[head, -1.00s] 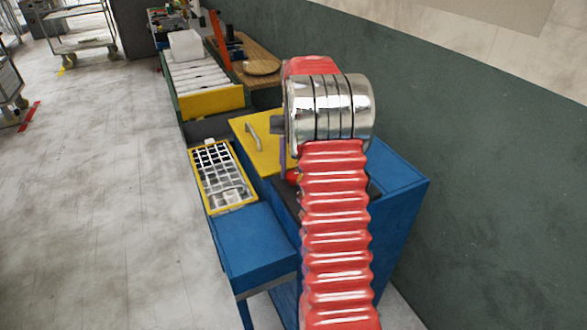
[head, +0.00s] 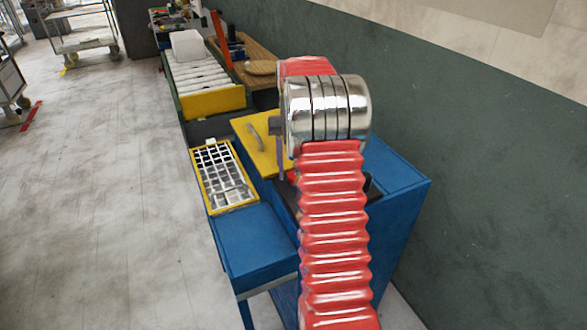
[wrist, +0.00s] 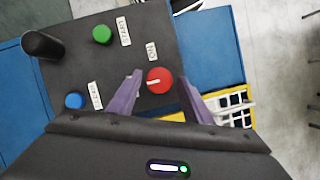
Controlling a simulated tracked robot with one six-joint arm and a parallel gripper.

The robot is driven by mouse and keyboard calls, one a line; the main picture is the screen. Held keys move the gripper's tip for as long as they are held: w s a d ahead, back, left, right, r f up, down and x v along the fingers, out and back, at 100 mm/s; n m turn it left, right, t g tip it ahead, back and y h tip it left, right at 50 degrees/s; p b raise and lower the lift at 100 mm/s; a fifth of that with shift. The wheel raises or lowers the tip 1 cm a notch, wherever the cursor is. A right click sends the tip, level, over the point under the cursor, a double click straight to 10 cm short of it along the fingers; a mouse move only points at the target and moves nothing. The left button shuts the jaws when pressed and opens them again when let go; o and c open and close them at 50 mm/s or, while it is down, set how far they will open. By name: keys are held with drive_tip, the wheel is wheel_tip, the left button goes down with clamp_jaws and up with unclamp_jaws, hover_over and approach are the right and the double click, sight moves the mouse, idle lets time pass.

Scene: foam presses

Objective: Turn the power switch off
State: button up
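The power switch is a red round knob (wrist: 159,80) with a white pointer line, on a dark control panel (wrist: 75,62) in the wrist view. A label reading ON sits beside it, and the white line points roughly sideways. My gripper (wrist: 160,82) has its two purple fingers apart, one on each side of the red knob. I cannot tell whether the fingers touch it. In the head view my red and silver arm covers most of the panel and the knob. Only a bit of a purple finger shows there, left of the arm.
The panel also carries a green button (wrist: 102,34), a blue button (wrist: 74,101) and a black lever (wrist: 42,45). A yellow-framed grid tray (head: 224,207) sits on the blue machine (head: 255,247). A yellow lid (head: 262,160) with a handle is behind. A green wall (head: 480,160) stands at right.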

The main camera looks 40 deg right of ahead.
drive_tip(key=shift+o, duration=0.4)
drive_tip(key=v, duration=1.1)
drive_tip(key=shift+w+r, duration=0.2)
drive_tip(key=shift+r, duration=0.15)
drive_tip(key=shift+d, duration=0.1)
drive_tip(key=shift+s, duration=0.1)
idle(0.4)
